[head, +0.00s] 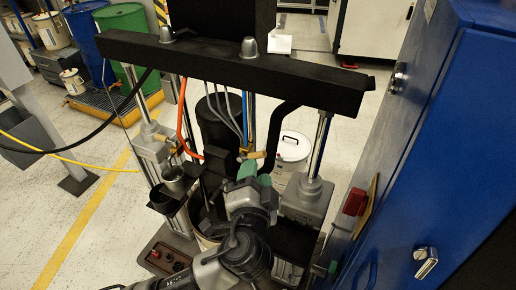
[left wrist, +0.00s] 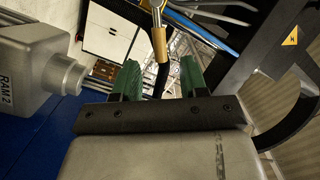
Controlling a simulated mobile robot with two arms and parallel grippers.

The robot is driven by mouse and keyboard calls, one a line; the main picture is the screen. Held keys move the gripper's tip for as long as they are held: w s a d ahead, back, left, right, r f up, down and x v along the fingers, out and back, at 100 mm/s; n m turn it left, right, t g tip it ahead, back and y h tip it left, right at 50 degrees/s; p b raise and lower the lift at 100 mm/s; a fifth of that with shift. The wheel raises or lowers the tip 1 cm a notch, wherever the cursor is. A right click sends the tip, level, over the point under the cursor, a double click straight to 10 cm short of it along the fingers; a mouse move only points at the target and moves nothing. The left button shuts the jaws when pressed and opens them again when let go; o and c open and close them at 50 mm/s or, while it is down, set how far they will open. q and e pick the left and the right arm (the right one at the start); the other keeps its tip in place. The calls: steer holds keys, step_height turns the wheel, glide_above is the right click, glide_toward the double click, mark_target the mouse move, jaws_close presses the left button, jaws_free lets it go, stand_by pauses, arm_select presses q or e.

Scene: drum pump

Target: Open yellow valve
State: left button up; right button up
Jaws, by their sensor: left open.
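A small valve with a yellow-tan lever (head: 256,155) sits at the lower end of the hoses in the middle of the pump frame. In the left wrist view the lever (left wrist: 159,46) shows upright beyond the gap between the fingertips. My left gripper (head: 254,173) is just below the lever in the head view, its green fingertips pointing at it. In the left wrist view the gripper (left wrist: 160,80) is open, with nothing held between the fingers. Contact with the lever cannot be seen. A second yellow-tan lever (head: 161,138) is at the left post. My right gripper is not in view.
A black crossbar (head: 230,72) spans above the valve, on metal posts (head: 319,146). Black and orange hoses (head: 182,118) hang nearby. A blue cabinet (head: 425,150) with a red switch (head: 355,202) closes off the right. Open floor (head: 105,225) lies at left.

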mark_target(258, 153)
arm_select(q)
steer(key=w+p, duration=0.1)
steer(key=w, duration=0.5)
steer(key=shift+w+d, duration=0.1)
steer(key=shift+c, duration=0.3)
jaws_close()
